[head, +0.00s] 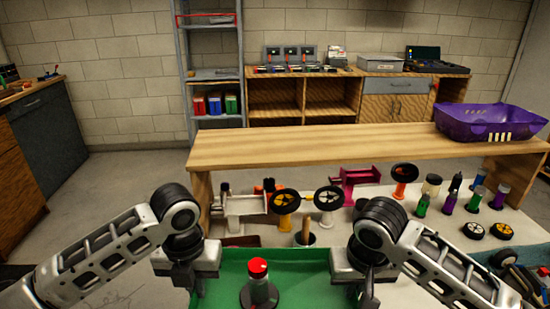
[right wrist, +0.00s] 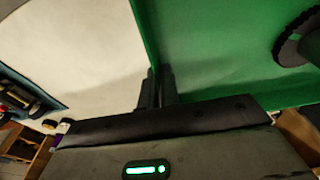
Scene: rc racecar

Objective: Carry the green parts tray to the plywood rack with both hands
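The green parts tray (head: 312,262) is at the bottom centre of the head view, close to me, its near part cut off. A dark-based bottle with a red cap (head: 259,282) stands in it. My left gripper (head: 197,284) is at the tray's left edge, fingers pointing down; its grip is unclear. My right gripper (head: 368,290) is at the right edge. In the right wrist view its two fingers (right wrist: 157,88) are close together on either side of the green wall (right wrist: 146,30). The plywood rack (head: 320,146) spans the scene beyond the tray.
A purple basket (head: 484,123) sits on the rack's right end; its middle and left are clear. Wheels, bottles and coloured parts stand on the white surface (head: 395,228) between tray and rack, including two wheels (head: 285,202) near the centre. A cabinet (head: 395,107) stands behind.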

